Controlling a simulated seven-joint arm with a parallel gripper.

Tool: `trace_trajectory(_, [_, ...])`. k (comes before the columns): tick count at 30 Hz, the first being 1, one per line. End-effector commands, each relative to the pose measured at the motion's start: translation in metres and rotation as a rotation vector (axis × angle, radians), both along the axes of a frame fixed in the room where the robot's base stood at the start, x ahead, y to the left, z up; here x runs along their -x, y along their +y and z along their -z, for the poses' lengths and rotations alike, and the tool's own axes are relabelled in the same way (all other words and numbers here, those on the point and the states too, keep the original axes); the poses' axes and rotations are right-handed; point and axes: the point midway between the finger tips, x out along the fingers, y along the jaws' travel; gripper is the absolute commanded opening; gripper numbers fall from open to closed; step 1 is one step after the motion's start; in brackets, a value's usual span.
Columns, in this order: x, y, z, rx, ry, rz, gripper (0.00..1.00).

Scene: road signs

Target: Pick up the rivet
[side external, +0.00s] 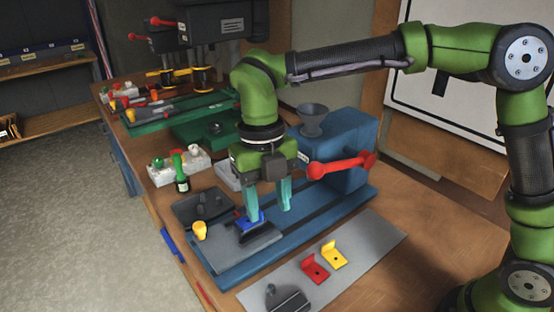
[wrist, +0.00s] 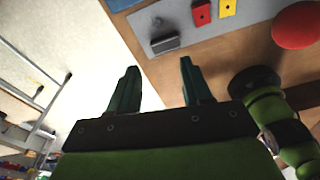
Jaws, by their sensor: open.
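I cannot pick out the rivet with certainty. A dark tray (side external: 190,211) on the bench holds small dark parts, too small to tell apart. My gripper (side external: 268,205) is open, its teal fingers pointing down above the blue press base (side external: 232,277). The left finger's tip is near a small blue piece (side external: 247,224) on the grey plate; I cannot tell if they touch. In the wrist view my gripper (wrist: 157,65) shows two spread fingers with nothing seen between them.
A yellow knob (side external: 199,230) stands left of the grey plate. The press's red handle (side external: 342,166) juts out right of my gripper. A grey mat (side external: 376,243) holds a red bracket (side external: 315,268), a yellow bracket (side external: 334,255) and a dark block (side external: 290,301).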

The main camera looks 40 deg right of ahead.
Motion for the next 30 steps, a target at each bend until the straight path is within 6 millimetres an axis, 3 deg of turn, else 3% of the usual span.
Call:
trace_trajectory(3, [0.000,0.000,0.026,0.002,0.003,0.002,0.49])
trace_trajectory(10, [0.003,0.000,0.058,0.001,0.003,0.001,0.49])
trace_trajectory(21, [0.012,0.003,0.134,0.001,0.003,0.001,0.49])
trace_trajectory(30, [0.014,0.004,0.158,0.000,0.001,0.002,0.49])
